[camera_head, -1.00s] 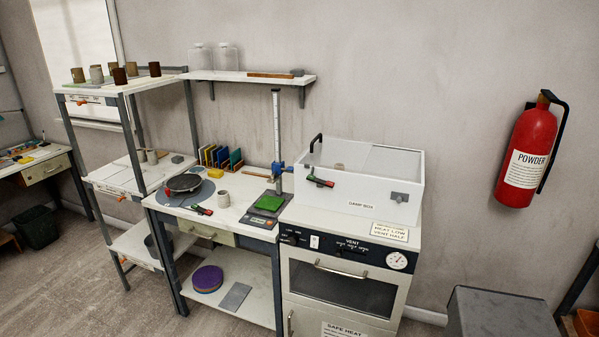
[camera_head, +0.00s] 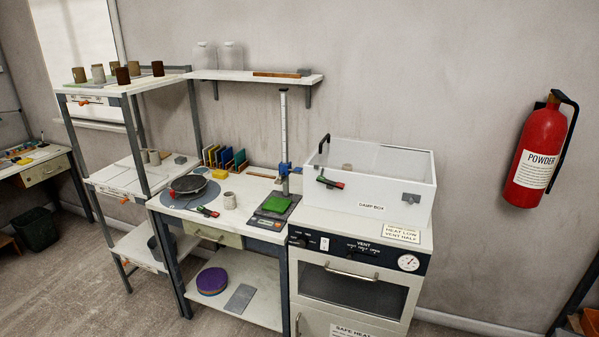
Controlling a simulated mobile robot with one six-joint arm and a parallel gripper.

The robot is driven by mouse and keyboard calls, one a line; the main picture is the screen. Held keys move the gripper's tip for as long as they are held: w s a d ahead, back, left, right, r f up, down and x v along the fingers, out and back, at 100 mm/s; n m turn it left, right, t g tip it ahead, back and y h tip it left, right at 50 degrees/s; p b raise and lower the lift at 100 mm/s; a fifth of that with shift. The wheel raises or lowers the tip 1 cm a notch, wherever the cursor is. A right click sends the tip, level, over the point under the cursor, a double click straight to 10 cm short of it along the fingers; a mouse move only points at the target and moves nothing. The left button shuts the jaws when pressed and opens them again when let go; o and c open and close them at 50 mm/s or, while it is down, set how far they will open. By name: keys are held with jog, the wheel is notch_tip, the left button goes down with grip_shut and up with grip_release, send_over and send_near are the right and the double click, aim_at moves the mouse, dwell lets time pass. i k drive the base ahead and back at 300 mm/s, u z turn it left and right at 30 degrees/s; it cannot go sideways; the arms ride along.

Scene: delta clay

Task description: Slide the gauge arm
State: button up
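The height gauge is an upright grey scale post (camera_head: 284,125) at the back right of the work table. A blue slider (camera_head: 284,169), which seems to carry the gauge arm, sits low on the post; the arm itself is too small to make out clearly. Below it, a dark scale (camera_head: 268,220) with a green pad (camera_head: 277,205) stands on the table. My gripper is not in view.
A white damp box (camera_head: 370,208) on the oven cabinet (camera_head: 352,287) stands close to the right of the gauge. A wall shelf (camera_head: 245,77) hangs behind. Floor at left front is clear.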

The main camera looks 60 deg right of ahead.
aim_at(286, 170)
jog(key=u, duration=0.05)
jog(key=i, duration=1)
jog(key=z, duration=0.1)
